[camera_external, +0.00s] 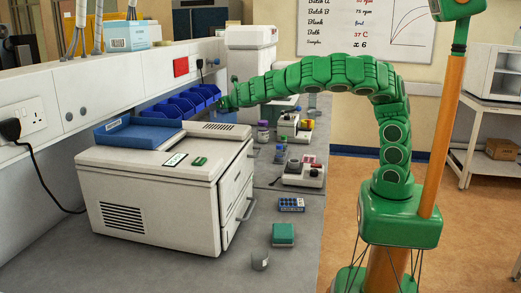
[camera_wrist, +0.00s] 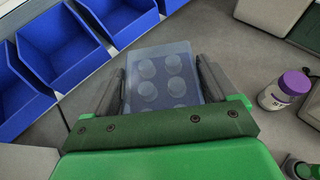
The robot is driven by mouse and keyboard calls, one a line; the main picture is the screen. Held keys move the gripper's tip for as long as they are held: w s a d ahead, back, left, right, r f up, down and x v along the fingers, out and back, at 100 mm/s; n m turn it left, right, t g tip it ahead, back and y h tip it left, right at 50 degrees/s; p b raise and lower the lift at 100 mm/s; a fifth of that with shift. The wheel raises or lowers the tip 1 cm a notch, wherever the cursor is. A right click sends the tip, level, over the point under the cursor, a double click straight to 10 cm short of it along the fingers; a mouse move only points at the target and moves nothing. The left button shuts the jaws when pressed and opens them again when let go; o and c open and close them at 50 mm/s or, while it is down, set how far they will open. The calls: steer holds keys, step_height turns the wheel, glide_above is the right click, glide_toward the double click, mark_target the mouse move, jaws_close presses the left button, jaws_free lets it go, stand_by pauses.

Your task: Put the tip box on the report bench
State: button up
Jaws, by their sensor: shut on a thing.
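My gripper (camera_wrist: 163,82) is shut on a translucent blue box with several round shapes on its face, which I take for the tip box (camera_wrist: 160,72). One finger lies along each side of it. In the external view my gripper (camera_external: 229,102) is at the far end of the outstretched green arm, beside the blue bins. A small blue part of the tip box (camera_external: 227,117) shows under it there. Whether the box touches the bench is unclear. I cannot tell which surface is the report bench.
Blue bins (camera_wrist: 63,47) stand close left of the box. A purple-capped jar (camera_wrist: 284,90) stands to the right. A large white machine (camera_external: 160,178) fills the near grey bench (camera_external: 285,270), with a teal box (camera_external: 283,234) and a blue rack (camera_external: 291,204) beside it.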

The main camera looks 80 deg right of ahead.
mark_target(221, 118)
steer(key=s+a+n+y, duration=0.1)
steer(key=a, duration=0.2)
steer(key=s+a+f+n+t+y, duration=0.1)
steer(key=a, duration=0.3)
steer(key=s+a+f+n+t+y, duration=0.1)
steer(key=a+n+y, duration=0.1)
steer(key=a, duration=0.2)
steer(key=shift+f, duration=0.2)
steer(key=shift+s+d+m+g+h, duration=0.75)
steer(key=shift+s+d+m+h, duration=1.1)
steer(key=shift+s, duration=2.55)
steer(key=shift+s+d+m+g+h, duration=0.8)
steer(key=shift+s+d, duration=2.05)
steer(key=shift+s, duration=1.5)
steer(key=shift+w+d+f, duration=0.4)
steer(key=shift+w+f, duration=1.7)
steer(key=shift+w, duration=0.2)
steer(key=shift+w+d+f, duration=0.35)
steer(key=shift+w+f, duration=1.8)
steer(key=shift+w, duration=0.1)
steer(key=shift+w+d+f, duration=0.4)
steer(key=shift+w+f, duration=1.7)
steer(key=shift+w, duration=0.2)
steer(key=o, duration=0.9)
steer(key=shift+f, duration=0.1)
